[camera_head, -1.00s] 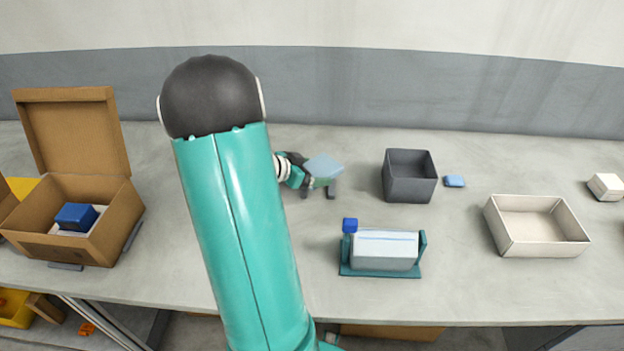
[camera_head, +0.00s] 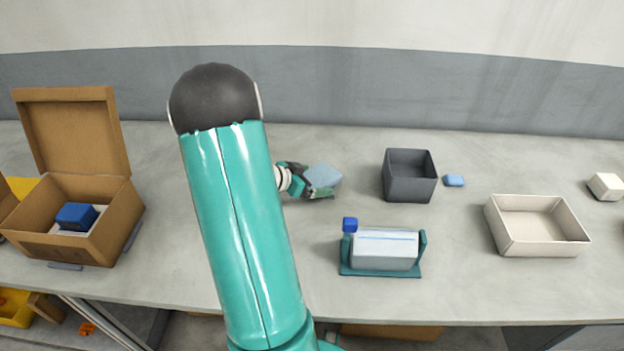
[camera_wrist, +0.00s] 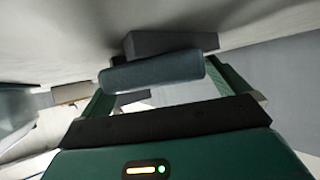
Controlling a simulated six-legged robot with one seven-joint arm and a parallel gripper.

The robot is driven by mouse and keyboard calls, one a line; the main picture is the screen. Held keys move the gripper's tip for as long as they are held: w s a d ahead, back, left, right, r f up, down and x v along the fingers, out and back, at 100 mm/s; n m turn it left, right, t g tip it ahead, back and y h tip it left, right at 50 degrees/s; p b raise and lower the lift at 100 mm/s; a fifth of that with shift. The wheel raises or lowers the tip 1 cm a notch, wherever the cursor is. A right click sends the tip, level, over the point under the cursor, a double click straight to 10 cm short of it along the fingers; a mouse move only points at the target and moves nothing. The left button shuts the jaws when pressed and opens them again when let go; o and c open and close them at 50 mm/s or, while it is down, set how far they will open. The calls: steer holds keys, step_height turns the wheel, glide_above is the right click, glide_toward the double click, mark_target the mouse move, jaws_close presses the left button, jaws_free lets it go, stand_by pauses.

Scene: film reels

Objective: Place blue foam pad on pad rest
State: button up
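My gripper (camera_head: 308,187) is left of the grey bin in the head view, above the table. It is shut on a light blue foam pad (camera_head: 322,177), which is tilted. In the wrist view the pad (camera_wrist: 152,73) shows as a blue-grey bar between the two green fingers of my gripper (camera_wrist: 165,85). I cannot tell for sure which thing is the pad rest. A teal stand (camera_head: 380,272) holding a pale block, with a small blue cube at its left end, is at the front middle of the table.
A dark grey open bin (camera_head: 410,195) stands right of my gripper, with a small flat blue block (camera_head: 454,181) beside it. A white tray (camera_head: 540,248) is at the right. An open cardboard box (camera_head: 110,225) holds a blue item at the left. Bare table lies around the stand.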

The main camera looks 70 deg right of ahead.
steer(key=shift+r, duration=0.2)
steer(key=v, duration=1.2)
